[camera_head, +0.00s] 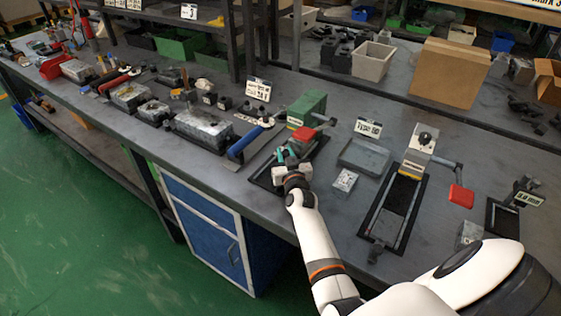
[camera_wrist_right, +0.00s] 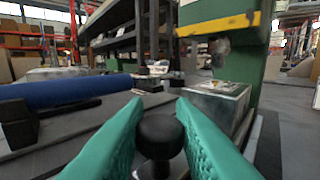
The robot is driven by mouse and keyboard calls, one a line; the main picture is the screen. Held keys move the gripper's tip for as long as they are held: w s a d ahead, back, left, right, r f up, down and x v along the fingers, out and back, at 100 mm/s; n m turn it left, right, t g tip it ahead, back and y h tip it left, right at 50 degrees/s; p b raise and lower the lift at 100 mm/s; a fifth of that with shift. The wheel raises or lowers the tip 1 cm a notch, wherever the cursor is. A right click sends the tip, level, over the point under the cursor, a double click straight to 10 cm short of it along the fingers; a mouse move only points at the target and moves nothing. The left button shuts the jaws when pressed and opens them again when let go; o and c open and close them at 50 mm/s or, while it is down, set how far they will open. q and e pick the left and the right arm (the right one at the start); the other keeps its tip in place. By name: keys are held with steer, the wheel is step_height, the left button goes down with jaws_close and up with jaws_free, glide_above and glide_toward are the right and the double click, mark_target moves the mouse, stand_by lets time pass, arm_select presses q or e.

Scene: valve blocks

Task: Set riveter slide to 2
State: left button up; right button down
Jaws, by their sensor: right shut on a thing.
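The green riveter (camera_head: 308,106) with a red lever pad (camera_head: 303,134) stands at mid-bench on a dark base. Its green body with a yellow strip (camera_wrist_right: 218,24) also shows in the right wrist view, over a metal block (camera_wrist_right: 217,97). My right gripper (camera_head: 286,155) is at the near end of the riveter's base. Its teal fingers are shut on a round black knob (camera_wrist_right: 159,137), seen between them in the right wrist view. The slide's scale and its setting cannot be read. My left gripper is not in view.
A blue-handled tool (camera_head: 247,141) lies left of the riveter. A grey tray (camera_head: 364,155) and a small metal box (camera_head: 344,182) are to the right. Beyond them stands another fixture with a red pad (camera_head: 461,196). Bare bench shows along the front edge.

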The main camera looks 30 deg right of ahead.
steer(key=shift+d+r, duration=0.1)
steer(key=c, duration=1.6)
jaws_free()
steer(key=o, duration=0.3)
steer(key=shift+d, duration=0.15)
steer(key=shift+s+a, duration=0.3)
steer(key=shift+s, duration=0.1)
steer(key=v, duration=1.1)
